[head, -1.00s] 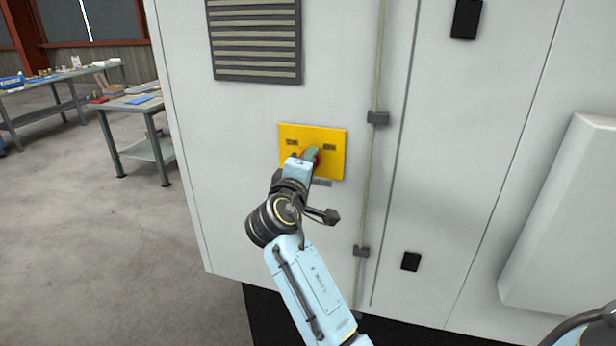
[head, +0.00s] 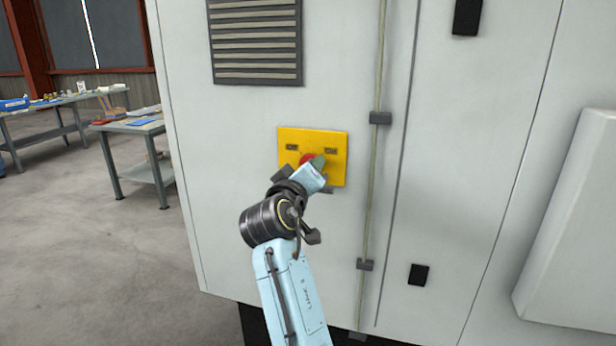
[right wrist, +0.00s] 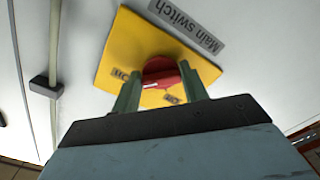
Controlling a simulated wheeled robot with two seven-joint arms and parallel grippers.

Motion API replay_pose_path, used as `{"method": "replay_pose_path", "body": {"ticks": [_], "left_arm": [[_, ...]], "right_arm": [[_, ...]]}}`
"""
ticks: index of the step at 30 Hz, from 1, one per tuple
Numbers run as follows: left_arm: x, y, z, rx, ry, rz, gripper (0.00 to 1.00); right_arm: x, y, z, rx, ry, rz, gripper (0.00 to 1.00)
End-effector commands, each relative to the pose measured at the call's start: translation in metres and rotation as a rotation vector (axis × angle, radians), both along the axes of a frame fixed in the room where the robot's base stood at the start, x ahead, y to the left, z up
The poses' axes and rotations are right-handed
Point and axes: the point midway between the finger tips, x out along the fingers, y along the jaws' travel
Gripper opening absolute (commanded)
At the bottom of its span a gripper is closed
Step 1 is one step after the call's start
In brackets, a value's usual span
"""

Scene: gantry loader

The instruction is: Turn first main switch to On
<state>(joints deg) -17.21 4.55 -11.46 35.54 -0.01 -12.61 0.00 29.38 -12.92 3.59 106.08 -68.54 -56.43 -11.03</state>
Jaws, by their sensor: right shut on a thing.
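The main switch is a yellow plate (head: 338,172) with a red round knob (head: 307,159), on a pale grey cabinet front. Two small dark labels sit on the plate, one at each upper side; I cannot read them surely. My right gripper (head: 317,165) is at the knob, its hand tilted to the upper right and partly covering it. In the right wrist view the fingers of my right gripper (right wrist: 158,84) are shut on the red knob (right wrist: 160,68), one on each side. The "Main switch" nameplate (right wrist: 187,24) shows beside the yellow plate (right wrist: 136,42). My left gripper is out of view.
A vent grille (head: 256,42) is above the switch. A thin vertical rod (head: 374,190) with brackets runs to its right. A raised pale panel (head: 575,230) stands out at the right. Workbenches (head: 136,126) stand far left, with open floor before them.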

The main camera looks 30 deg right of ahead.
Motion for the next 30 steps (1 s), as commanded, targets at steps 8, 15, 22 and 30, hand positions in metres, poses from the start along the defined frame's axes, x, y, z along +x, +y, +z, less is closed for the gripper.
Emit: {"method": "replay_pose_path", "body": {"ticks": [8, 15, 22, 30], "left_arm": [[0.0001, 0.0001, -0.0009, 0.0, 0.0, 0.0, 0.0], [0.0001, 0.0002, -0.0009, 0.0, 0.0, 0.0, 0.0], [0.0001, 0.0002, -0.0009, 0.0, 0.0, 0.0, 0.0], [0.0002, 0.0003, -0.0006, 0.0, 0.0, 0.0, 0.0]], "right_arm": [[0.0001, 0.0003, -0.0013, 0.01, -0.007, 0.001, 0.21], [0.0, 0.0004, -0.0011, 0.01, -0.007, 0.001, 0.51], [0.0, 0.0003, -0.0006, 0.008, -0.006, 0.001, 0.65], [-0.0057, 0.008, -0.0008, 0.009, -0.007, 0.002, 0.65]]}}
